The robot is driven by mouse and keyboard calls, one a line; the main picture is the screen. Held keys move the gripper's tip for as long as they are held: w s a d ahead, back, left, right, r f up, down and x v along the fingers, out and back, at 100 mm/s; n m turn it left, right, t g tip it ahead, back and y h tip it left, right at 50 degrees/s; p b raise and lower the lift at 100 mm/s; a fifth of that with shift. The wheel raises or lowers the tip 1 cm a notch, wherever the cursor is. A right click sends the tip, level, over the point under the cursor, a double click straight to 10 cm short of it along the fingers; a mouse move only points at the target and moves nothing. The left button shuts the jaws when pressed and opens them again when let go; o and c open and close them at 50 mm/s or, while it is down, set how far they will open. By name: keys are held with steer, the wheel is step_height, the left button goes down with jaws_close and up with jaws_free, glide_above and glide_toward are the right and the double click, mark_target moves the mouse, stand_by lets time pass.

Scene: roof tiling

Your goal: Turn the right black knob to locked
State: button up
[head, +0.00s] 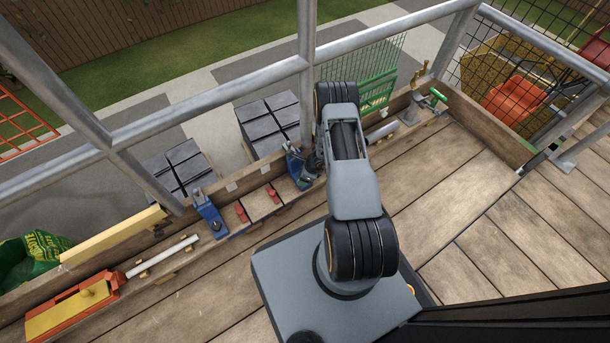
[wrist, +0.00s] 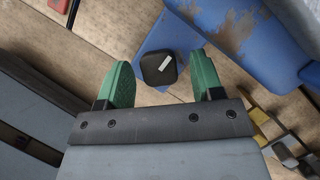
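The right black knob (wrist: 158,68) is a rounded black block with a short white mark, on a blue base plate (wrist: 152,38) in the wrist view. The white mark runs slantwise, up to the right. My gripper (wrist: 160,80) is open, with one green finger to each side of the knob and a gap on both sides. I cannot tell how far above the knob the fingertips are. In the head view the right blue fixture (head: 296,168) stands beside my wrist, which hides its knob. The left blue fixture (head: 209,214) is clear of my arm.
A small board with red pieces (head: 272,193) lies between the blue fixtures. A worn blue part (wrist: 222,30) stands close to the right finger in the wrist view. An orange tool (head: 72,308) lies at left. A metal railing (head: 215,95) runs behind the planks.

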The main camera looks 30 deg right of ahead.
steer(key=p+v, duration=0.5)
steer(key=v, duration=0.9)
steer(key=shift+w+a+p, duration=0.1)
steer(key=shift+p, duration=0.3)
steer(key=w+a+r+n+p, duration=0.1)
steer(key=a+r+n+p, duration=0.3)
steer(key=r, duration=0.9)
steer(key=w+a+r+n+p, duration=0.15)
steer(key=r+n+p, duration=0.35)
steer(key=r, duration=0.8)
steer(key=a+r+n+p, duration=0.3)
steer(key=r+p, duration=0.3)
steer(key=r, duration=0.7)
steer(key=s+a+r+n+h+p, duration=0.1)
steer(key=s+r+n+p, duration=0.3)
steer(key=r, duration=0.7)
steer(key=s+a+r+n+h+p, duration=0.1)
steer(key=s+r+n+p, duration=0.4)
steer(key=r, duration=0.6)
steer(key=s+a+r+n+h+p, duration=0.1)
steer(key=s+a+r+n+p, duration=0.2)
steer(key=r, duration=0.9)
steer(key=shift+s+a+n+t+p, duration=0.15)
steer(key=shift+s+n+p, duration=0.3)
steer(key=shift+s+p, duration=0.7)
steer(key=shift+s+d+n+t+p, duration=0.15)
steer(key=shift+s+n+p, duration=0.45)
steer(key=shift+p, duration=0.95)
steer(key=shift+s+a, duration=0.1)
